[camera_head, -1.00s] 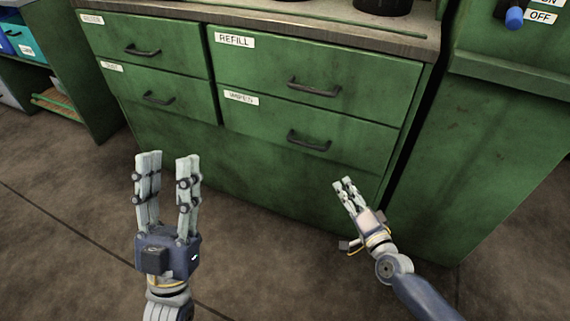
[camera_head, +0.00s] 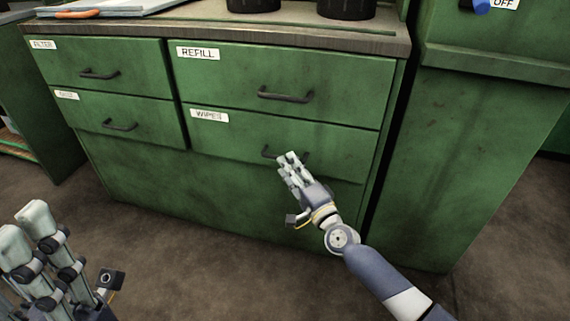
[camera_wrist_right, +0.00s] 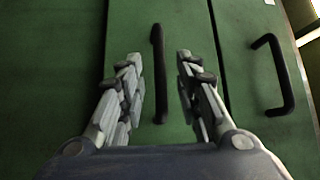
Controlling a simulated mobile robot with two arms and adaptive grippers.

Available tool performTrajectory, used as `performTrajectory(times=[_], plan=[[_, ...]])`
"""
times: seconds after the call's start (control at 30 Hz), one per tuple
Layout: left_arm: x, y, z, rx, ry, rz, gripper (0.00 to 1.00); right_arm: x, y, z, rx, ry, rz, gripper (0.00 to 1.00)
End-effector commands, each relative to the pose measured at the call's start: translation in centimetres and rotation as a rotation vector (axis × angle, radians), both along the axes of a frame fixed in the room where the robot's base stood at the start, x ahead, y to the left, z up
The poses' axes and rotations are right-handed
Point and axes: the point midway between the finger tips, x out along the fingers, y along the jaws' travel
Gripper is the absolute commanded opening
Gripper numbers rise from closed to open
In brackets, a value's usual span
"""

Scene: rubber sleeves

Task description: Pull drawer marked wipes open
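The drawer marked WIPES (camera_head: 240,136) is the lower right drawer of a green cabinet, and its front looks shut. Its dark bar handle (camera_head: 270,153) is partly covered by my right gripper (camera_head: 289,162) in the head view. In the right wrist view, my right gripper (camera_wrist_right: 157,80) is open, with one finger on each side of the WIPES handle (camera_wrist_right: 159,75). Whether the fingers touch the handle I cannot tell. My left gripper (camera_head: 38,240) is at the lower left of the head view, away from the cabinet, with its fingers apart and empty.
The REFILL drawer (camera_head: 330,88) is directly above, with its own handle (camera_head: 286,95). The FILTER drawer (camera_head: 130,62) and another drawer (camera_head: 85,115) are to the left. Dark round objects (camera_head: 346,8) stand on the countertop (camera_head: 230,34). The floor before the cabinet is clear.

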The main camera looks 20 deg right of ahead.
Motion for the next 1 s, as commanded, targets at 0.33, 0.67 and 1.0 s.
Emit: performTrajectory(times=[0.33, 0.67, 1.0], plan=[[0.1, -0.1, 0.2, 0.004, -0.012, 0.0, 0.4, 2.6, 0.5, 0.3, -0.001, 0.001, 0.0, 0.31], [0.1, -0.1, 0.2, 0.003, -0.01, 0.0, 0.4, 2.6, 0.5, 0.3, 0.0, 0.001, 0.0, 0.11], [0.1, 0.0, 0.4, 0.001, -0.015, 0.0, 0.4, 2.4, 0.6, 0.3, 0.0, 0.002, 0.0, 0.0]])
